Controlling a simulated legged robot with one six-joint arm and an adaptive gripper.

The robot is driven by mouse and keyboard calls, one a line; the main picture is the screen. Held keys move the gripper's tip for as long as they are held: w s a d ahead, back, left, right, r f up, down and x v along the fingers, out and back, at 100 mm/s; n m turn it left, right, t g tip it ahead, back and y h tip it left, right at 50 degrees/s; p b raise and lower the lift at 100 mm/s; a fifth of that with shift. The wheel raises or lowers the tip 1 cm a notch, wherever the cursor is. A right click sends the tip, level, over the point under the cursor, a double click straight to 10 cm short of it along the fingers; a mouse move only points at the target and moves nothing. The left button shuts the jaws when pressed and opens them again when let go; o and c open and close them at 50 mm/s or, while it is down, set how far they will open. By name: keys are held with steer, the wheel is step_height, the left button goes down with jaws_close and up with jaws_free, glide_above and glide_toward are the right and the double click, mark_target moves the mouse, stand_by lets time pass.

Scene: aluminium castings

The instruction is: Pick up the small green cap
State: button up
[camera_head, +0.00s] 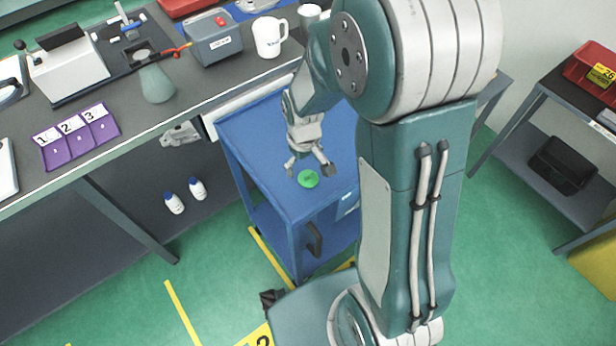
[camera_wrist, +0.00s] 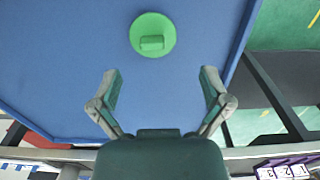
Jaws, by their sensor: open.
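The small green cap (camera_head: 308,179) lies on the blue top of a cart (camera_head: 262,134), near the cart's front edge. It is round with a raised grip bar, and in the wrist view the cap (camera_wrist: 153,35) sits beyond my fingertips, slightly left of the middle between them. My gripper (camera_head: 311,168) is above the cart top, close to the cap. In the wrist view my gripper (camera_wrist: 160,84) has its two fingers spread wide with nothing between them. The cap is apart from both fingers and fully visible in the wrist view.
A dark workbench (camera_head: 200,88) stands left of the cart, with a white mug (camera_head: 269,37), a grey box (camera_head: 214,38), a flask (camera_head: 155,84) and purple numbered trays (camera_head: 77,138). Two white bottles (camera_head: 186,195) stand below. The cart top around the cap is clear.

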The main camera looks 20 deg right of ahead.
mark_target(308, 174)
steer(key=f, duration=0.3)
steer(key=d+f, duration=0.1)
steer(key=f, duration=0.1)
steer(key=shift+s+f, duration=0.15)
steer(key=shift+f, duration=0.05)
steer(key=shift+a, duration=0.1)
steer(key=c, duration=0.6)
steer(key=shift+o, duration=0.2)
